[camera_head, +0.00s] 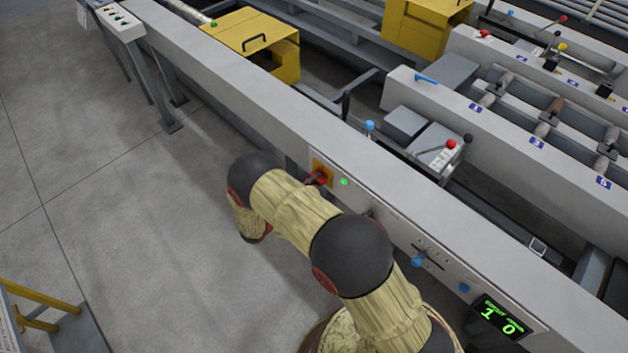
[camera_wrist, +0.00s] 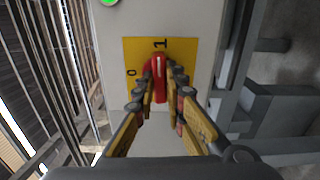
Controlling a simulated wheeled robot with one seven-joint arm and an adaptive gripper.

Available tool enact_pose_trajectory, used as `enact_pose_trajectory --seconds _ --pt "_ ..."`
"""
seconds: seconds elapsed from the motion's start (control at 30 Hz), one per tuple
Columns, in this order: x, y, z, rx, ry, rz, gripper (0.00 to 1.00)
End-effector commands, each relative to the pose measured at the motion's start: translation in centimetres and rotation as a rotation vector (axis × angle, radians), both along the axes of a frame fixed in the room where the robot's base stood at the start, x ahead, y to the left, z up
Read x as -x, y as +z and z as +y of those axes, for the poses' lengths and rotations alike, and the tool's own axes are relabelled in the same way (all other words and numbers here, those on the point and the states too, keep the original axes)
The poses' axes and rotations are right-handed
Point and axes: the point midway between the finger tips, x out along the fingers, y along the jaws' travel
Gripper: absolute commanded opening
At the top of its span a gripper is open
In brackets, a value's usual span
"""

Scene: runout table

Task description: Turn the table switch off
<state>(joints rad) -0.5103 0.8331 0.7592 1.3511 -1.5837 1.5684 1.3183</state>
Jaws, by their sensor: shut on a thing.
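The table switch is a red rotary handle (camera_wrist: 159,68) on a yellow plate (camera_wrist: 133,52), with "1" at the top and "0" at the left. The handle's white line points up toward the "1". The plate also shows on the front of the long grey beam in the head view (camera_head: 319,165). My gripper (camera_wrist: 161,92) is shut on the red handle, one finger on each side of it. In the head view my arm reaches up to the switch and partly hides the handle.
A lit green lamp (camera_head: 344,182) sits beside the switch. Farther right on the beam are a blue knob (camera_head: 418,261) and a green-digit display (camera_head: 499,317) reading "1 0". Yellow guards (camera_head: 262,42) stand behind the beam. The floor at left is mostly clear.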

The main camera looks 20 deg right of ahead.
Motion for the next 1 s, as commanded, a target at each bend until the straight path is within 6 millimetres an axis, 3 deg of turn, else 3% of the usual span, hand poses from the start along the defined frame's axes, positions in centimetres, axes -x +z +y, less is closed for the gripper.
enact_pose_trajectory --seconds 1.0 --pt "0.06 -0.07 -0.02 0.445 0.001 0.774 0.0"
